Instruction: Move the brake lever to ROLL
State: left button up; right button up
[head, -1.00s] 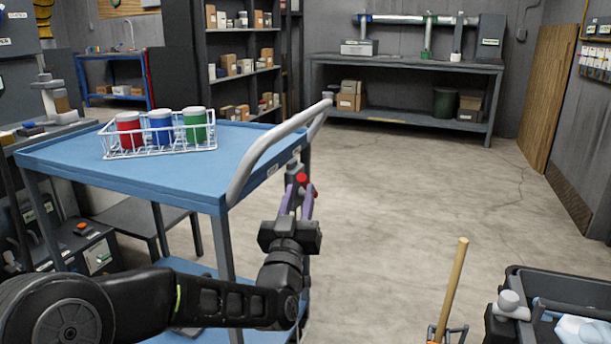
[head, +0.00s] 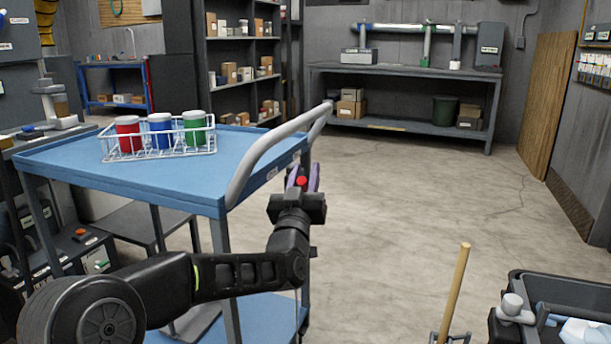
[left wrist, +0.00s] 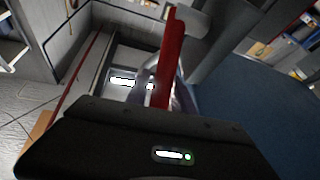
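The blue cart (head: 80,167) stands at the left with a pale grey push handle (head: 255,165) at its right end. A red lever part (head: 301,181) shows at that end, below the handle. My left gripper (head: 303,180) has its purple fingers apart, one on each side of the red part. In the left wrist view the red lever (left wrist: 169,60) rises upright just ahead of the black gripper body, beside a pale plate with a white label (left wrist: 122,80). The fingers are blurred there, and contact is unclear. The label cannot be read. My right gripper is out of view.
A wire basket (head: 160,153) with red, blue and green jars sits on the cart top. A dark bin (head: 560,285) and a wooden handle (head: 455,290) stand at the lower right. Open floor (head: 400,220) lies right of the cart.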

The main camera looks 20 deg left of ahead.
pick_arm(q)
jog(key=shift+c, duration=0.4)
grip_shut()
dwell(0.9)
